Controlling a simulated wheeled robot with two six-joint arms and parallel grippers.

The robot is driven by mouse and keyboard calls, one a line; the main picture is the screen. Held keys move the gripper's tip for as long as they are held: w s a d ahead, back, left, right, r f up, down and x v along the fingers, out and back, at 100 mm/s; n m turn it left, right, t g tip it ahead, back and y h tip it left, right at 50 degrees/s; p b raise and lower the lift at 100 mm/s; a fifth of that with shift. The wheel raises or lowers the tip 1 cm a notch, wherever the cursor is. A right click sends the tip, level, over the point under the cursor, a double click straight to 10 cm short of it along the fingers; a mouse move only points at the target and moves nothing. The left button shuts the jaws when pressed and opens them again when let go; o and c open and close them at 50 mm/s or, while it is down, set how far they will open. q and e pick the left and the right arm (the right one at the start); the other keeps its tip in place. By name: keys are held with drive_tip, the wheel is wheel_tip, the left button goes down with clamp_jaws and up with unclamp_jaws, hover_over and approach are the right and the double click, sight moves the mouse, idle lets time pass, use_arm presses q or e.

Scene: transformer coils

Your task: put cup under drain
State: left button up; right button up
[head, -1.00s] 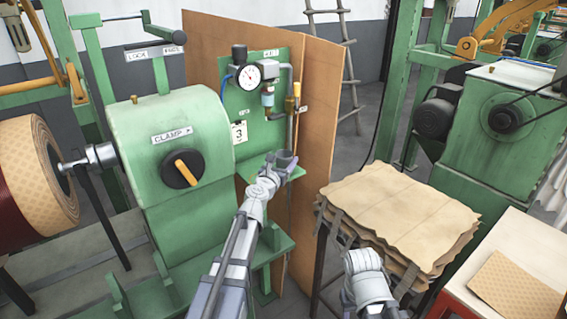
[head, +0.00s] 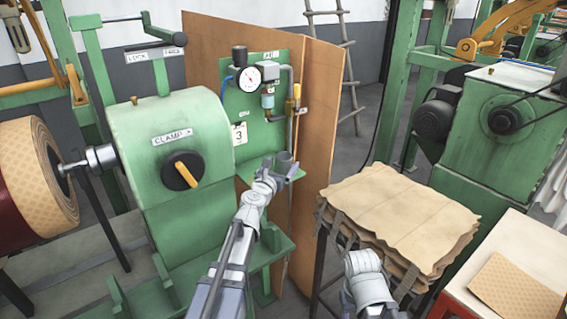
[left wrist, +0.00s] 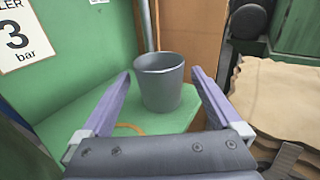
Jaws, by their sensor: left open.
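A grey cup (head: 284,163) stands upright on a small green shelf (left wrist: 70,118) below the air panel. It also shows in the left wrist view (left wrist: 160,84), between and slightly beyond the two fingertips. My left gripper (left wrist: 160,88) is open around the near side of the cup, with a gap on each side. In the head view the left gripper (head: 281,172) partly covers the cup and shelf. The filter bowl (head: 267,100), whose lower end looks like the drain, hangs above the shelf. I cannot tell whether the cup is exactly below it. My right gripper's fingers do not show.
A pressure gauge (head: 248,76) and a grey pipe (head: 289,130) are on the green panel. A brown board (head: 318,120) stands behind. A green clamp machine (head: 165,130) is at left, and a stack of brown sheets (head: 400,215) at right.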

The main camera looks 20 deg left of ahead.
use_arm(q)
drive_tip(key=s, duration=1)
drive_tip(key=shift+a+r, duration=0.25)
drive_tip(key=shift+a, duration=0.15)
